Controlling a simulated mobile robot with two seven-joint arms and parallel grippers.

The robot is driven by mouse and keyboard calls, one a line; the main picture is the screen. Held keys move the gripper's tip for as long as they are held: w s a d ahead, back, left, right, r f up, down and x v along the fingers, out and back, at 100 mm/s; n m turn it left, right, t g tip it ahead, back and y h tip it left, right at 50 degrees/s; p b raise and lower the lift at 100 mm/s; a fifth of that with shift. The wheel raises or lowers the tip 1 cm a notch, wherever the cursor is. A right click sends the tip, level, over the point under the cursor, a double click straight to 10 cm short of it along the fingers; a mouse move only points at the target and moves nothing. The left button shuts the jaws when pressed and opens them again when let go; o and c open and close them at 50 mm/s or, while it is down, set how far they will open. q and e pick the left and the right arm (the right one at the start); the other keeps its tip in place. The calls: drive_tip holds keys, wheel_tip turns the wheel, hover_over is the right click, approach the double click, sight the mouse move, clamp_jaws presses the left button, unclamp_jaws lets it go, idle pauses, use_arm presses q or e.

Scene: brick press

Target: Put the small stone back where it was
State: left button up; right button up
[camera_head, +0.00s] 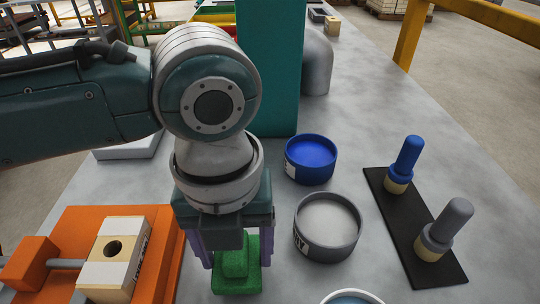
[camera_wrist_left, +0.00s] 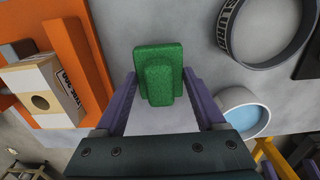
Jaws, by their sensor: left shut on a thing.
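A green stepped block (camera_head: 236,275), speckled, with a wide base and a narrower raised part, is between the fingers of my left gripper (camera_head: 236,262) in the head view. It also shows in the left wrist view (camera_wrist_left: 158,58), where the purple fingers of my left gripper (camera_wrist_left: 160,75) close on its two sides. I cannot tell whether the block rests on the table or hangs just above it. Nothing else in view clearly looks like a small stone.
An orange press (camera_head: 75,222) holding a cream brick (camera_head: 107,276) stands to the left. A blue tub (camera_head: 311,160) and a grey tub (camera_head: 327,226) stand to the right. A black mat (camera_head: 415,232) bears two handled tools. A teal column (camera_head: 269,70) rises behind. Bare table shows between them.

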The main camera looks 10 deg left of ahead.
use_arm(q)
drive_tip(key=shift+f, duration=0.55)
use_arm(e)
drive_tip(key=shift+d+f, duration=0.1)
use_arm(q)
drive_tip(key=shift+f, duration=0.1)
drive_tip(key=o, duration=1.4)
